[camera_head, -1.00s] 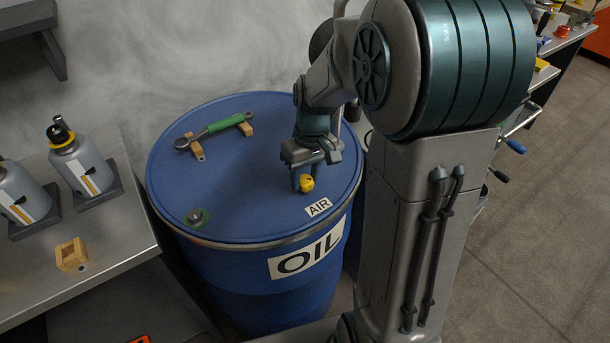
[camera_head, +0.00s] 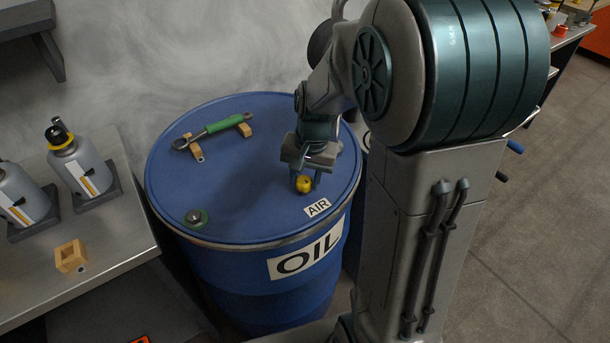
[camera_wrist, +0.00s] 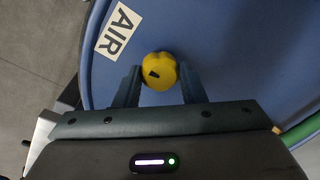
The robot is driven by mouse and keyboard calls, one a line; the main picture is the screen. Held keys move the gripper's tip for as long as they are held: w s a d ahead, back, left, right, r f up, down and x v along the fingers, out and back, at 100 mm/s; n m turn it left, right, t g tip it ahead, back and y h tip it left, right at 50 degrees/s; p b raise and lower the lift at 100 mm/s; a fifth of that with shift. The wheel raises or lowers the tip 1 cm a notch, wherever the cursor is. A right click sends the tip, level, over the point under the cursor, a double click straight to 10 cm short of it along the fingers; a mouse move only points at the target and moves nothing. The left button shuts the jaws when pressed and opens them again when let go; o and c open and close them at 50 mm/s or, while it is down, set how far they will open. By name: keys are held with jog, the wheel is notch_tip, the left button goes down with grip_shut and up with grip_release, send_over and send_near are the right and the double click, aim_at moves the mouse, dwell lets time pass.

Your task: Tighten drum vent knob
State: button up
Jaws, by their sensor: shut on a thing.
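The yellow vent knob (camera_head: 304,185) sits on the lid of the blue oil drum (camera_head: 250,205), beside the AIR label (camera_head: 317,208). My gripper (camera_head: 305,181) points down over it and is shut on it, with one finger on each side. The wrist view shows the yellow knob (camera_wrist: 159,72) with a black mark on its top, between the two fingertips of my gripper (camera_wrist: 160,82). The knob's stem and base are hidden.
A green-handled wrench (camera_head: 222,124) rests on wooden blocks on the drum lid. A round plug (camera_head: 194,217) sits near the lid's front left. A bench (camera_head: 105,240) at left holds grey bottles (camera_head: 80,165) and a wooden block (camera_head: 71,256). The lid's middle is clear.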

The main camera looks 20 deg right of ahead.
jog(key=shift+w+r+m, duration=0.15)
jog(key=shift+r+m, duration=0.05)
jog(key=shift+m, duration=0.2)
jog(key=o, duration=0.9)
jog(key=shift+c, duration=0.2)
jog(key=shift+o, duration=0.7)
jog(key=shift+f, duration=0.1)
notch_tip(320, 180, up, 14)
jog(key=s+d, duration=0.1)
jog(key=shift+p, duration=0.45)
jog(key=shift+d+f, duration=0.1)
jog(key=s+a+f+n+t+h+p, duration=0.1)
jog(key=s+n, duration=0.5)
jog(key=s, duration=0.7)
notch_tip(320, 180, down, 2)
jog(key=shift+s+a+n+t+p, duration=0.3)
jog(key=shift+t+p, duration=0.15)
jog(key=shift+t, duration=0.15)
